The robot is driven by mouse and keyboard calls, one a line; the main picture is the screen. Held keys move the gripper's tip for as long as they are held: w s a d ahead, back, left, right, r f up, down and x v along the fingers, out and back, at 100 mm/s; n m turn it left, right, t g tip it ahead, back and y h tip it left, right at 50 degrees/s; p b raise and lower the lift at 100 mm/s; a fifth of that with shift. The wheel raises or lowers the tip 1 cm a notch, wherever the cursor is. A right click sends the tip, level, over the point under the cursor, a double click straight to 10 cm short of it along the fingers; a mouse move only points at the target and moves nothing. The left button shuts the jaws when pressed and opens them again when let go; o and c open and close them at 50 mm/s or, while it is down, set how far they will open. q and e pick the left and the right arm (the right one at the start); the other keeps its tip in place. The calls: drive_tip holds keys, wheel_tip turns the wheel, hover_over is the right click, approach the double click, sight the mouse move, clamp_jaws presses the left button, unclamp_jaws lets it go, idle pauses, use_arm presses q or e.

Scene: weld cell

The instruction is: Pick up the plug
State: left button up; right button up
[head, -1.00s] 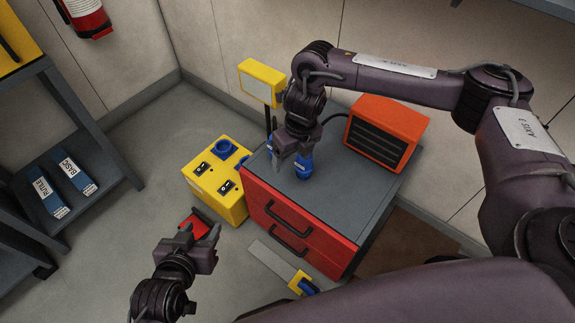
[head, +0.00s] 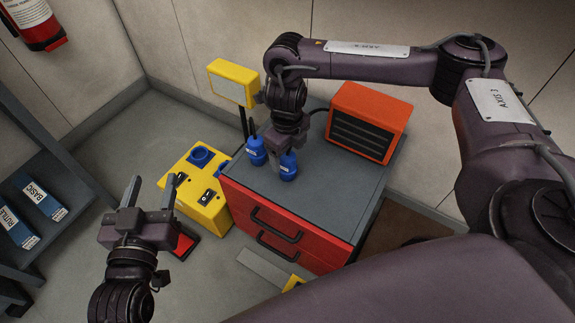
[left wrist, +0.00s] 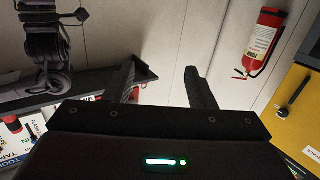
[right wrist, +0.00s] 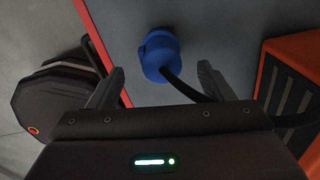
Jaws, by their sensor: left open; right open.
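Two blue plug-like bodies show on the grey cabinet top in the head view, a left one (head: 256,151) with a dark stem and a right one (head: 288,168) with a pale label. My right gripper (head: 272,162) is open and points down between them, partly covering the space there. In the right wrist view, one blue plug (right wrist: 159,53) with a black cable lies ahead of the open fingers, roughly centred between them. I cannot tell which of the two it is, or whether a finger touches either. My left gripper (head: 149,194) is open and empty, left of the cabinet.
An orange heater (head: 370,120) stands on the cabinet (head: 330,205) right of my right gripper. A yellow lamp (head: 233,82) rises behind its left side. A yellow socket box (head: 205,205) stands on the floor. A shelf at left holds blue boxes (head: 42,200). A fire extinguisher (left wrist: 264,40) hangs on the wall.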

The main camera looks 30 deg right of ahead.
sight(289, 167)
drive_tip(key=f+b, duration=0.1)
drive_tip(key=f, duration=0.3)
drive_tip(key=shift+w+d+f+b, duration=0.1)
drive_tip(key=shift+w+f+b, duration=0.1)
drive_tip(key=shift+f+b, duration=0.15)
drive_tip(key=shift+f, duration=0.1)
use_arm(q)
wheel_tip(289, 167, up, 14)
drive_tip(key=s+a+t+h, duration=0.1)
drive_tip(key=t+h, duration=0.1)
drive_tip(key=t, duration=0.4)
drive_tip(key=shift+s+a+f+t+h, duration=0.2)
drive_tip(key=shift+a+f+t+h, duration=0.05)
drive_tip(key=shift+a+t+h, duration=0.05)
use_arm(e)
drive_tip(key=c, duration=1.2)
